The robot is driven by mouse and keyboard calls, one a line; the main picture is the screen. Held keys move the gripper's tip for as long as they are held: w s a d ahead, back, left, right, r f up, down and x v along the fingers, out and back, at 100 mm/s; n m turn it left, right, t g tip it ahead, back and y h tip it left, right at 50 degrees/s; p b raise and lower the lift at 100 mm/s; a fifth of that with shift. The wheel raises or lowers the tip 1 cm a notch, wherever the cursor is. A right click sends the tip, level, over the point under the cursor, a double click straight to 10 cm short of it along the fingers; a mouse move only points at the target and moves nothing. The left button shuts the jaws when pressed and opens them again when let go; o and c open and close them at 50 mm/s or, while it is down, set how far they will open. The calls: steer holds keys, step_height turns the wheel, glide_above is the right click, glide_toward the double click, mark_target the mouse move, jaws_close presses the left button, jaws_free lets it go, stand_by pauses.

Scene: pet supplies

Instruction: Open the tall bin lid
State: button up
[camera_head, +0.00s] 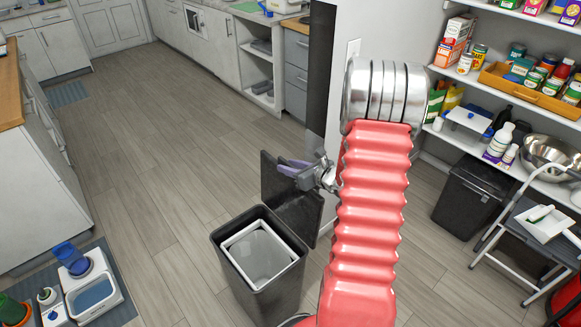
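The tall dark grey bin (226,258) stands upright on the floor at the lower centre. Its top is uncovered, and a light grey inner liner (262,256) shows inside it. Its dark lid (300,213) stands raised and tilted along the bin's far right side. My gripper (287,167) is at the lid's upper part, with its grey-purple fingers in front of or against the panel. Contact and the gap between the fingers cannot be made out. My red ribbed arm hides part of the area right of the bin.
A wall and shelves with cans, bottles and a metal bowl (548,152) are at the right. A lower black bin (472,195) and a grey step stool (508,235) stand there. A pet feeder (91,287) is at lower left.

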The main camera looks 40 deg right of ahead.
steer(key=shift+c, duration=0.2)
jaws_close()
stand_by(0.4)
